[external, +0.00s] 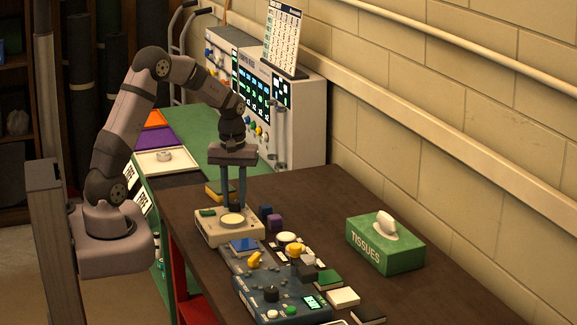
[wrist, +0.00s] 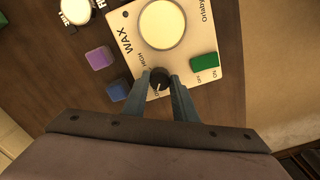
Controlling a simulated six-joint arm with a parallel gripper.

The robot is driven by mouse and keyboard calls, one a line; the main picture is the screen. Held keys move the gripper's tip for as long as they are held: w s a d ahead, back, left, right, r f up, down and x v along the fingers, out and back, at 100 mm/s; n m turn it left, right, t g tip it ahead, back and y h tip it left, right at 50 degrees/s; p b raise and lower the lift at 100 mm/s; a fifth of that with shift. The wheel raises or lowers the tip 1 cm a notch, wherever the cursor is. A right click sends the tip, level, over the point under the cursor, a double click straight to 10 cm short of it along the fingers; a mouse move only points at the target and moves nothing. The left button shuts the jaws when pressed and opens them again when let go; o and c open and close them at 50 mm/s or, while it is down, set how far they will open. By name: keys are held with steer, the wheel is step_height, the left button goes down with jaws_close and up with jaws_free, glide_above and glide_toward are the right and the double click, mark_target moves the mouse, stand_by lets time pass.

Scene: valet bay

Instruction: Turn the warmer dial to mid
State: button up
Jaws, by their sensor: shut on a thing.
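The warmer is a cream box marked WAX (external: 213,236) with a round pale top, on the dark table; it also shows in the wrist view (wrist: 190,85). Its small black dial (wrist: 159,85) sits at the edge nearest my gripper, with HIGH printed beside it. Other dial labels are partly hidden by the fingers. A small light pointer mark shows on the dial, but its exact setting is hard to read. My gripper (external: 235,205) points down over the warmer, its two blue-grey fingers closed on either side of the dial.
A green rocker switch (wrist: 204,62) is on the warmer. Purple (wrist: 99,58) and blue (wrist: 117,91) blocks stand beside it. A blue control box (external: 275,303) and several small items lie toward the front. A green tissue box (external: 385,245) stands at right.

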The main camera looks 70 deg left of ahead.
mark_target(235, 201)
steer(key=m+p, duration=0.1)
steer(key=m, duration=0.4)
steer(key=shift+r, duration=0.1)
steer(key=m+p, duration=0.1)
steer(key=m, duration=0.4)
steer(key=shift+m, duration=0.3)
steer(key=shift+w, duration=0.1)
steer(key=o, duration=1)
steer(key=shift+o, duration=0.2)
steer(key=shift+r+b, duration=0.9)
steer(key=shift+r, duration=2.75)
